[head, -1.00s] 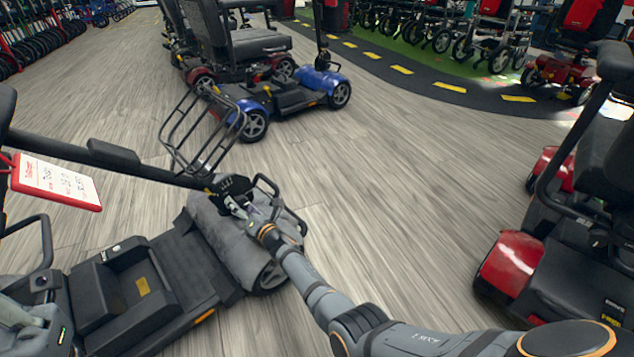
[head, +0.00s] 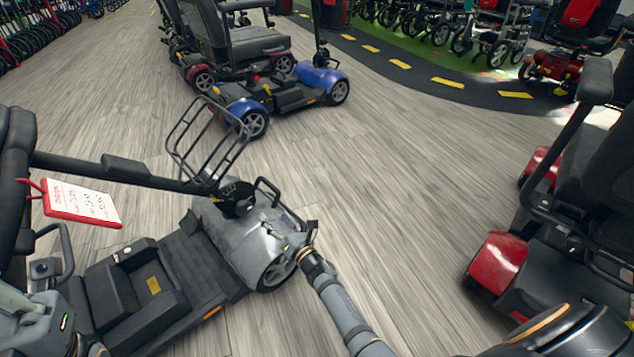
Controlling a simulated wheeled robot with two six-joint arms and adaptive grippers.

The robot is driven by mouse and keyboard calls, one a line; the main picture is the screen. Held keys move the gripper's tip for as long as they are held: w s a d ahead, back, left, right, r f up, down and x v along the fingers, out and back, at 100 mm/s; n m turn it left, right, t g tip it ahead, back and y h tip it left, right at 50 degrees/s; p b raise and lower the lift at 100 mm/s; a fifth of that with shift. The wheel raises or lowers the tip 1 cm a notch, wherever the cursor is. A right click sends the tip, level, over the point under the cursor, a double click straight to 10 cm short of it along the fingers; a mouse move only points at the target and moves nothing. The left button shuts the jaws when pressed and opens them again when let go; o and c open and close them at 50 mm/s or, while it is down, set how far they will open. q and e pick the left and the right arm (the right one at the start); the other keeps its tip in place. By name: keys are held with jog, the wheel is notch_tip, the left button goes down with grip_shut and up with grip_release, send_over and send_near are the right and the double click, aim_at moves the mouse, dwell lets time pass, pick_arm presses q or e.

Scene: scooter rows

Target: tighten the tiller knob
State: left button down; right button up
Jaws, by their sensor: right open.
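The grey scooter's black tiller (head: 130,172) lies folded low, running from the left to the scooter's front end. At its foot is a round black joint (head: 238,199); the knob is too small to tell apart from it. My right gripper (head: 292,244) is open and empty, over the right side of the grey front cover (head: 238,240), apart from the joint, to its right and below. A grey part at the lower left edge looks like my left gripper (head: 45,312); its fingers are unclear.
A wire basket (head: 205,140) stands just behind the joint. A red-framed tag (head: 82,203) hangs from the tiller. A blue scooter (head: 245,110) stands behind and a red one (head: 500,262) at right. The floor between (head: 400,190) is clear.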

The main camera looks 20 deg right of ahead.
jog(key=s+d+r+m+h+p, duration=0.1)
jog(key=s+d+r+m, duration=0.1)
jog(key=r+m, duration=0.3)
jog(key=s+d+r+m+t+h+p, duration=0.1)
jog(key=s+d+r+m+p, duration=0.1)
jog(key=r+m, duration=0.4)
jog(key=s+d+r+m+t+h+p, duration=0.1)
jog(key=s+d+r+m+h+p, duration=0.1)
jog(key=s+d+r+m, duration=0.2)
jog(key=d+r+m, duration=0.1)
jog(key=m, duration=0.2)
jog(key=shift+d+r, duration=0.15)
jog(key=shift+d, duration=0.2)
